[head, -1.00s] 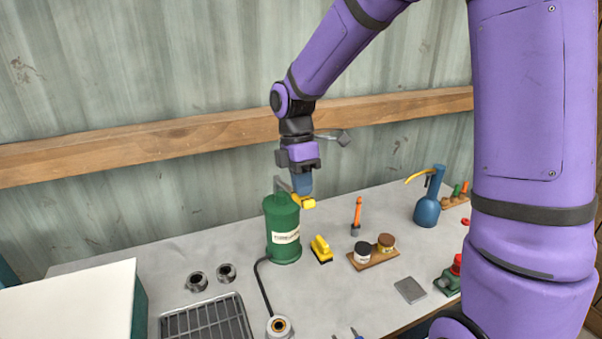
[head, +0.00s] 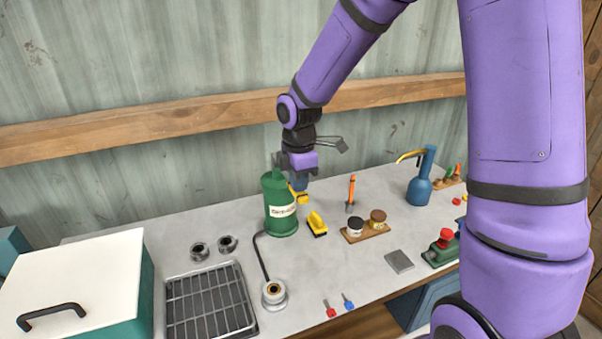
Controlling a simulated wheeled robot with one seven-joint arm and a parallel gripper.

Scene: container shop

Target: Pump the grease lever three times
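The grease pump is a green cylinder (head: 280,222) with a pale label, standing upright near the back of the bench. A black hose (head: 261,258) runs from its base to a round metal fitting (head: 273,292) near the front. The yellow lever end (head: 299,196) shows at the pump's right side, directly below my gripper (head: 298,180). My gripper points down beside the pump's top. A blue part shows between the fingers and the yellow lever. The fingertips are too small and covered to tell whether they are shut on the lever.
A yellow-and-black block (head: 317,223) and a wooden tray with jars (head: 366,234) stand right of the pump. A blue oil can (head: 420,188) is farther right. A wire rack (head: 209,304) and a white-lidded box (head: 75,285) are front left.

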